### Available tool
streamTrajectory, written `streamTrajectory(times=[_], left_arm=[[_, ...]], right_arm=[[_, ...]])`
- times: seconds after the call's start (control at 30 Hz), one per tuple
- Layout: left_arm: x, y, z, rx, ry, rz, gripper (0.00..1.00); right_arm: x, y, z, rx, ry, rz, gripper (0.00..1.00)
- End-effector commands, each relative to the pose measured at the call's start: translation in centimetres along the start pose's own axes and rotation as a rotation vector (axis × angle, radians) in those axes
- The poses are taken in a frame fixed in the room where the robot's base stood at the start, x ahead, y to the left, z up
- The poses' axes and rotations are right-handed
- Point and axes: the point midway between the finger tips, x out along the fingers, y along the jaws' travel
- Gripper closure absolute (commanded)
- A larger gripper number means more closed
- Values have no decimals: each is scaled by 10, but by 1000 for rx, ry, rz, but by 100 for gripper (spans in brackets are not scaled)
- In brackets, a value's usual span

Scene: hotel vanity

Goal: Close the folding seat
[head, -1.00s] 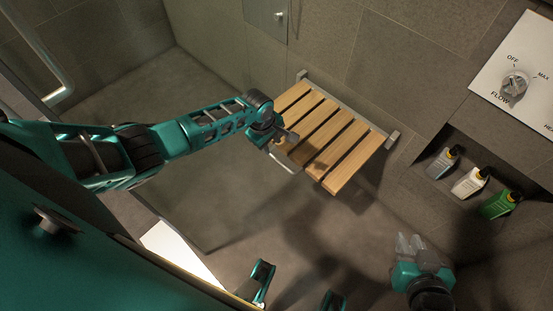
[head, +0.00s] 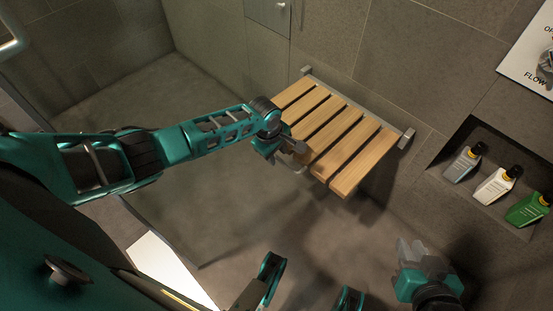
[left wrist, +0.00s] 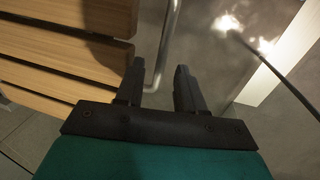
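The folding seat (head: 340,135) has several wooden slats and is folded down, sticking out from the tiled wall on a grey metal rail. It also shows at the upper left of the left wrist view (left wrist: 60,50). My left gripper (head: 297,158) is at the seat's front left edge. In the left wrist view its two fingers (left wrist: 158,82) are spread apart with nothing clamped between them, and a metal bar by the seat's edge passes close to the left finger. Whether they touch cannot be told. My right gripper (head: 408,248) is low at the right, away from the seat.
A wall niche at the right holds a grey bottle (head: 464,163), a white bottle (head: 496,185) and a green bottle (head: 528,209). A shower control panel (head: 530,65) is above them. The floor below the seat looks clear.

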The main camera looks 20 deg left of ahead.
Motion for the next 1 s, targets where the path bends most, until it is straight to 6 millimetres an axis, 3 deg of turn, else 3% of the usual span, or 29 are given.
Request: streamTrajectory(times=[0.47, 0.87, 1.0], left_arm=[[7, 0, 0, 1, 0, 0, 62], [8, 0, 0, 1, 0, 0, 98], [8, 0, 0, 1, 0, 0, 100]], right_arm=[[3, -2, 0, 6, 8, -5, 77], [4, -4, 1, 14, 7, -5, 77], [4, -4, 1, 13, 7, -5, 77]])
